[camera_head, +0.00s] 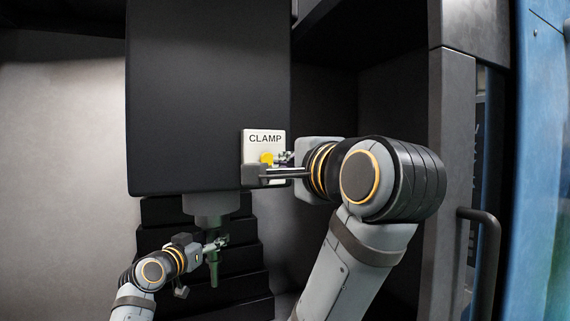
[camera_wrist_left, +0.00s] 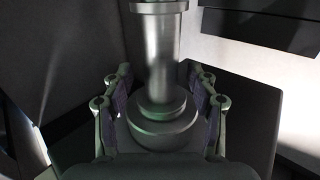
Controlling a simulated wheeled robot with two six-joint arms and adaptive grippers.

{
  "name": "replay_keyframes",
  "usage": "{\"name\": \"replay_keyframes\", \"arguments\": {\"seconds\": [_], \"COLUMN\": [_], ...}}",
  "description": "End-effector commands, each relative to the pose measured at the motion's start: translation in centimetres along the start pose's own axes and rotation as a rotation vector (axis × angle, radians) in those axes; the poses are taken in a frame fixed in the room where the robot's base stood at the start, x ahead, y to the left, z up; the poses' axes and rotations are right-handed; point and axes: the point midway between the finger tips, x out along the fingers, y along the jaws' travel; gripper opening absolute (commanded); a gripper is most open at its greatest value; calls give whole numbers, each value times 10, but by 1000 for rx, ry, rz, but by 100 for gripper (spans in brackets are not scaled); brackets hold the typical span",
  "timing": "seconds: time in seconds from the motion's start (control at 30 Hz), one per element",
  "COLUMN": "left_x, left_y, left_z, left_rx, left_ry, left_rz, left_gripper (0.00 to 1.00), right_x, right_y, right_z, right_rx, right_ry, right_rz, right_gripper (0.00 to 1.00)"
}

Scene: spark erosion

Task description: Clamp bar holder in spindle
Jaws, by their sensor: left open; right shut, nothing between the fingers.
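The spindle (camera_head: 205,203) is a grey cylinder under the large dark machine head. The grey-green bar holder (camera_head: 213,268) hangs upright directly beneath it; whether they touch is unclear. My left gripper (camera_head: 214,246) is beside the holder. In the left wrist view the open fingers (camera_wrist_left: 160,108) stand either side of the holder's stepped round body (camera_wrist_left: 160,62), with gaps visible. A white CLAMP panel (camera_head: 250,138) with a yellow button (camera_head: 267,157) is on the head's lower right corner. My right gripper (camera_head: 262,174) is shut and empty in front of the panel, by the button, partly hiding it; contact is unclear.
The dark machine head (camera_head: 207,95) fills the upper middle. Black stepped covers (camera_head: 245,255) lie behind the holder. A grey door post with a handle (camera_head: 480,216) and a blue panel (camera_head: 545,150) stand at the right. Space left of the head is clear.

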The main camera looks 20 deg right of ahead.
Motion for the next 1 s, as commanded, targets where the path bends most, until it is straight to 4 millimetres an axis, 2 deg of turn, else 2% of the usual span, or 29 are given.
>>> {"name": "replay_keyframes", "arguments": {"seconds": [0.17,0.27,0.7,0.83,1.0], "left_x": [-2,-10,-99,-115,-121], "left_y": [0,0,-1,0,0], "left_z": [4,4,1,1,0], "left_rx": [-2,-1,1,0,0], "left_ry": [-6,-4,-1,-1,-1], "left_rz": [1,0,-2,-1,0], "left_gripper": [59,59,59,59,59], "right_x": [0,0,0,0,0], "right_y": [0,0,0,0,0], "right_z": [0,0,0,0,0], "right_rx": [0,0,0,0,0], "right_ry": [0,0,0,0,0], "right_rz": [0,0,0,0,0], "right_gripper": [0,0,0,0,0]}}
